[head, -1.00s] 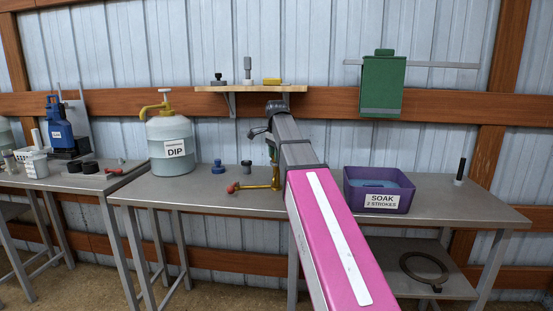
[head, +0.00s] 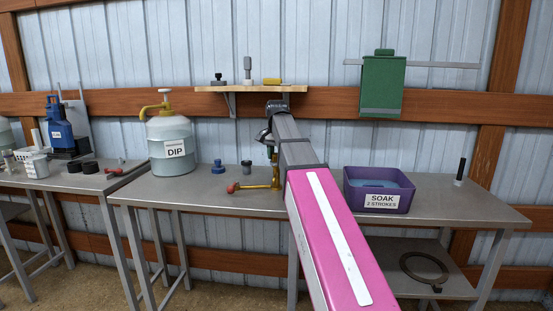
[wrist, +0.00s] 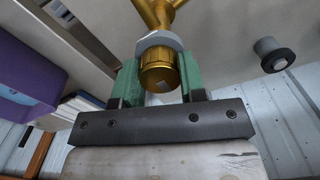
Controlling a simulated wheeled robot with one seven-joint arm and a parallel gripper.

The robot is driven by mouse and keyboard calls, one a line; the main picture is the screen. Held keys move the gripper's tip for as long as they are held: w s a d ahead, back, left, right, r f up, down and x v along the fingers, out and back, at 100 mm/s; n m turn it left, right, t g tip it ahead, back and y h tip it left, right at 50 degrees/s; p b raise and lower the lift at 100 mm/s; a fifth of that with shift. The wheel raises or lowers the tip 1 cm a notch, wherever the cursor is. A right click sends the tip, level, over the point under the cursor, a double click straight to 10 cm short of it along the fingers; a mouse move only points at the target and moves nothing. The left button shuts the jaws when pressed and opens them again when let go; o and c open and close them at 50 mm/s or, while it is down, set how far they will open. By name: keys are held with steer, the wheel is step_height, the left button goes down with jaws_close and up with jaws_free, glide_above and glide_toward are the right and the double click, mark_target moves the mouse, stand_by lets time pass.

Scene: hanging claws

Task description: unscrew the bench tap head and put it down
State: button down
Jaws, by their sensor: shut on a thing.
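The bench tap (head: 275,178) is brass, with a red-ended lever, and stands at the middle of the bench, partly hidden by my arm. In the wrist view its head (wrist: 159,73) is a ribbed gold cylinder with a small pale patch, below a pale grey collar and the brass body. My gripper (wrist: 160,84) has its green jaws on both sides of the head and is shut on it. The head sits directly against the collar. In the head view my gripper (head: 271,151) is small and mostly hidden at the tap's top.
A purple SOAK tub (head: 377,203) stands right of my arm. A DIP jug (head: 171,150), a blue knob (head: 218,167) and a dark knob (head: 247,168) stand to the left. A wooden shelf (head: 240,88) hangs above. Bare bench lies front left (head: 180,190).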

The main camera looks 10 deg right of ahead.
steer(key=n, duration=0.4)
steer(key=shift+n, duration=0.4)
steer(key=n, duration=0.2)
steer(key=shift+n, duration=0.4)
steer(key=n, duration=0.6)
steer(key=shift+r, duration=0.1)
steer(key=shift+r, duration=0.6)
steer(key=shift+r, duration=0.65)
steer(key=shift+r, duration=0.1)
stand_by(0.4)
